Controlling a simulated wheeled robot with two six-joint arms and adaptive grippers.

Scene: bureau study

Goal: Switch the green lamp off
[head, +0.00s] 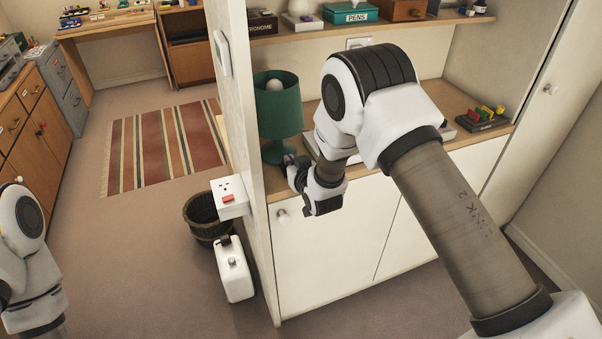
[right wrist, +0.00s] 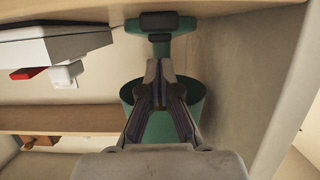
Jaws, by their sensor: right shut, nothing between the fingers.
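The green lamp (head: 278,108) stands on the counter, behind the white partition's edge, with a pale bulb showing in its shade. In the right wrist view, which looks upside down, the lamp's green shade (right wrist: 190,100) is behind my fingers and its green base (right wrist: 185,24) is beyond the tips. A dark brownish block (right wrist: 159,20) shows at the base. My right gripper (head: 288,162) is beside the lamp's base in the head view; its fingers (right wrist: 160,72) are shut and empty. Contact with the lamp cannot be told. My left arm is at the left edge, its gripper out of view.
The partition (head: 240,90) stands left of the lamp, with a white outlet box with a red switch (head: 228,198) on its end. The counter (head: 455,110) holds a rack of coloured pieces (head: 483,117). A shelf (head: 400,22) runs above. A bin (head: 205,215) and white canister (head: 233,272) stand on the floor.

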